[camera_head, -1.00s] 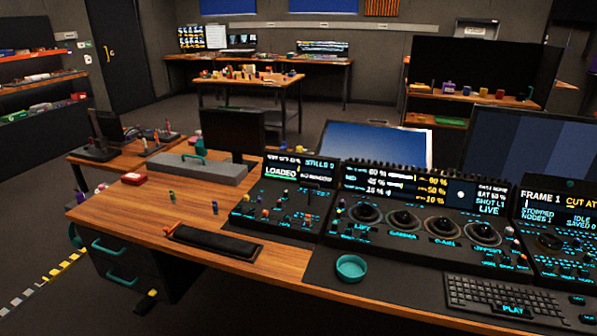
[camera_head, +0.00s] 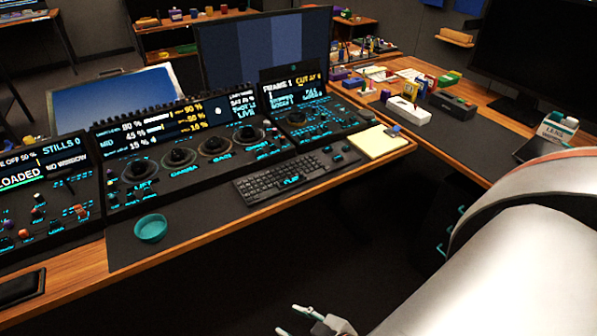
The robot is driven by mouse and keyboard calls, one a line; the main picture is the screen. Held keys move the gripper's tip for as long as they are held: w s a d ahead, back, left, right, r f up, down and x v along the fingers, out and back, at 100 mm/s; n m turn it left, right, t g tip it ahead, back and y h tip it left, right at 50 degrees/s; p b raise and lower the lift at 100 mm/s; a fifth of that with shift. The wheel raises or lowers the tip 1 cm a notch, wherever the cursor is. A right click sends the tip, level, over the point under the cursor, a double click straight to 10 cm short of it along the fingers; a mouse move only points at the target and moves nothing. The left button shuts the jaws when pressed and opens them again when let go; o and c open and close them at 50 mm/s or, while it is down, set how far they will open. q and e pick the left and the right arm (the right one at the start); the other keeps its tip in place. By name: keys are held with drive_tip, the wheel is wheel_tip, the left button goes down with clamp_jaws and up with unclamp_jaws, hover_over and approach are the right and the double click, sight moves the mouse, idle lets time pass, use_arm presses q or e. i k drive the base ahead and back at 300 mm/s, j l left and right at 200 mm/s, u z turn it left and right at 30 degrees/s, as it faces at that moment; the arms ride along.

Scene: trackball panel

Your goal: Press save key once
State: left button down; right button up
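The trackball panel (camera_head: 205,153) runs across the desk, with several dark trackballs, cyan-lit labels and small displays. A right-hand section (camera_head: 300,122) has a "FRAME 1" display, a ring-shaped dial and lit keys. A left-hand section (camera_head: 40,215) shows "LOADED" and "STILLS 0". Key labels are too small for me to pick out the save key. My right gripper (camera_head: 291,320) is at the bottom edge, below and in front of the desk, apart from the panel. Its fingertips look spread and empty, and part of it is cut off. My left gripper is not in view.
A black keyboard (camera_head: 283,179) and a teal bowl (camera_head: 151,228) lie in front of the panel. A yellow notepad (camera_head: 380,142) lies at the desk's right end. A monitor (camera_head: 265,62) stands behind. A side desk (camera_head: 448,148) with boxes is at right.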

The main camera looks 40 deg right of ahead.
sight(336, 159)
drive_tip(key=z, duration=1.4)
